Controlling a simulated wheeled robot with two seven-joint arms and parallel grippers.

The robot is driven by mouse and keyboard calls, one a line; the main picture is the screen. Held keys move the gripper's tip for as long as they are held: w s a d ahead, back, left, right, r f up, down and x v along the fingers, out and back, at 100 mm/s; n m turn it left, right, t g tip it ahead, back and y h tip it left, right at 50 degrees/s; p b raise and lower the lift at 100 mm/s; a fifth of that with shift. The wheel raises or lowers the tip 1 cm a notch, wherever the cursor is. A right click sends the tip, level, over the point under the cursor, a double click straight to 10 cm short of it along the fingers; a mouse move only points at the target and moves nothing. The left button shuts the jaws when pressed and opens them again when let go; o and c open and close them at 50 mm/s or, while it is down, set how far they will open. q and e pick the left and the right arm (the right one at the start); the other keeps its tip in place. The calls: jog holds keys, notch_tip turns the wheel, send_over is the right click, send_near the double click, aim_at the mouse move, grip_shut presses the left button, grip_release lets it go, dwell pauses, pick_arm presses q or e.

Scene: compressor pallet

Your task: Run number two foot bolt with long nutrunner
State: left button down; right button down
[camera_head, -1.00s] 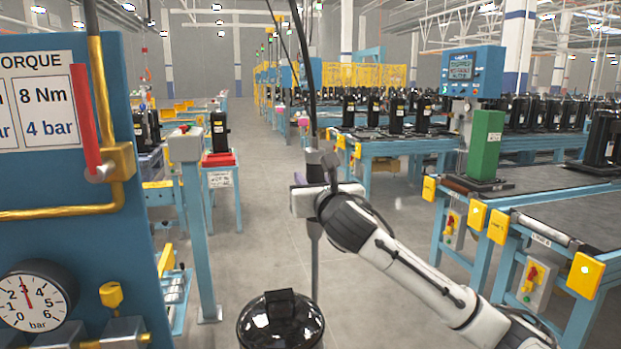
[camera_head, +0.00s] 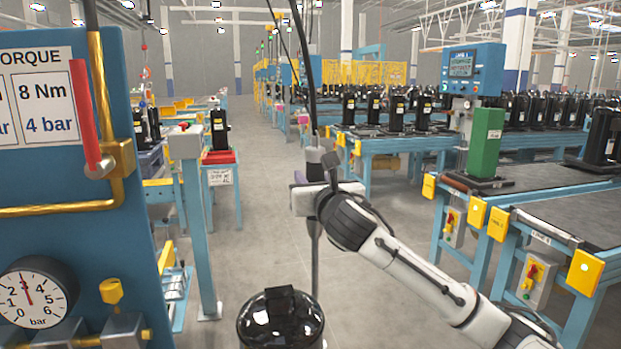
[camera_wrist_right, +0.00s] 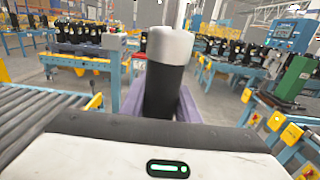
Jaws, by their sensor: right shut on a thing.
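The long nutrunner (camera_head: 315,237) hangs upright in the middle of the head view, with a black hose rising from its top. My right gripper (camera_head: 310,186) is shut around its upper body. In the right wrist view the nutrunner's black grip and grey cap (camera_wrist_right: 168,75) stand between the purple fingers of the right gripper (camera_wrist_right: 160,105). A glossy black compressor (camera_head: 281,322) is at the bottom of the head view, cut off by the frame. The nutrunner's thin shaft runs down beside its right side. The shaft's lower end and the foot bolts are out of sight. My left gripper is not in view.
A blue panel (camera_head: 60,180) with a red-handled valve (camera_head: 85,118) and pressure gauge (camera_head: 32,291) stands close at left. Conveyor benches (camera_head: 530,185) with yellow end blocks are at right, carrying a green unit (camera_head: 485,142). The grey aisle floor (camera_head: 250,220) behind the nutrunner is clear.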

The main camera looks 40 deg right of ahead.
jog(key=shift+f+b, duration=0.6)
jog(key=shift+f, duration=1.2)
dwell(2.1)
jog(key=shift+r, duration=0.15)
notch_tip(320, 180, up, 3)
jog(key=p, duration=0.3)
jog(key=shift+r+p, duration=0.45)
jog(key=shift+r, duration=0.7)
jog(key=shift+s+d, duration=0.1)
jog(key=shift+d, duration=0.05)
